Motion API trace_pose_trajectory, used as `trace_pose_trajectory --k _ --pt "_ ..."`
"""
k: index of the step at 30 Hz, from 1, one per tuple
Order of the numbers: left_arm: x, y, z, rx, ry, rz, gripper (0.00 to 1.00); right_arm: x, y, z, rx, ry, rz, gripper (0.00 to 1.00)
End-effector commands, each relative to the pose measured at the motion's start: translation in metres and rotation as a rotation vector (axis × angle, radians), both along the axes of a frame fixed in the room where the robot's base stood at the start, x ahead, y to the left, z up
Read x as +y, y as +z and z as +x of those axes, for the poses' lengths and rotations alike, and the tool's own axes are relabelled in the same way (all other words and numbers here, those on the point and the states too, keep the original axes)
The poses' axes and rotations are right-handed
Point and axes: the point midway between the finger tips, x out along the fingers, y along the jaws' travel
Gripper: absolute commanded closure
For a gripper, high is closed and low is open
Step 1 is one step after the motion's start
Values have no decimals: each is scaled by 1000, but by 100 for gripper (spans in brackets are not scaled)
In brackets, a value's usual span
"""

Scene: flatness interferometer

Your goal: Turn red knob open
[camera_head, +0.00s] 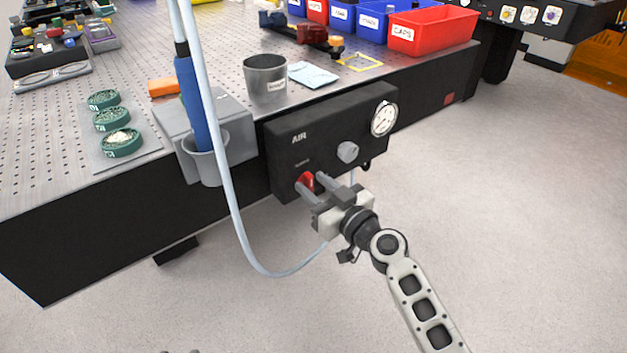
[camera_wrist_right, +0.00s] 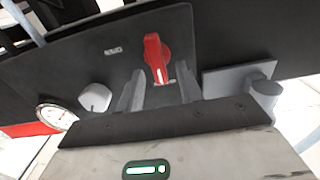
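The red knob (camera_head: 306,181) is on the front of the black AIR panel (camera_head: 285,150), low and left of the grey knob. In the right wrist view the red knob (camera_wrist_right: 155,58) stands between and just beyond my right gripper's fingertips. My right gripper (camera_head: 318,186) faces the panel with its two fingers apart, one on each side of the knob. In the right wrist view the fingers (camera_wrist_right: 160,88) show gaps to the knob, and I see no contact. My left gripper is not clearly in view.
A grey knob (camera_head: 347,151) and a pressure gauge (camera_head: 384,118) sit right on the panel. A pale hose (camera_head: 236,215) loops down left of my right arm. A grey holder (camera_head: 207,160) with a blue-handled tool (camera_head: 197,105) is left of the panel. The floor in front is clear.

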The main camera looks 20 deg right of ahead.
Motion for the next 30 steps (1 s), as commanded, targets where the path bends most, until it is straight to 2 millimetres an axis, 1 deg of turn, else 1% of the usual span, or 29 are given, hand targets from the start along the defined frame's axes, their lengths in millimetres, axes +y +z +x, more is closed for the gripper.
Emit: trace_pose_trajectory --k 1,4,12,13,14,15,16,30 --pt "0 0 0 1 0 -1 64 2 1 4 -1 0 1 64" --pt "0 -1 0 4 1 1 64 3 0 8 0 0 1 64" --pt "0 -2 -1 6 1 0 64 3 0 9 0 0 0 64" --pt "0 -2 -1 6 1 0 64 3 0 9 0 0 0 69" --pt "0 -2 -1 6 1 0 64 3 0 9 0 0 0 78" --pt "0 -2 -1 7 1 1 64 3 0 9 0 0 0 89" --pt "0 -2 -1 7 1 1 64 3 0 9 0 0 0 96" --pt "0 0 -1 1 1 -2 64 3 -1 9 12 1 28 97"
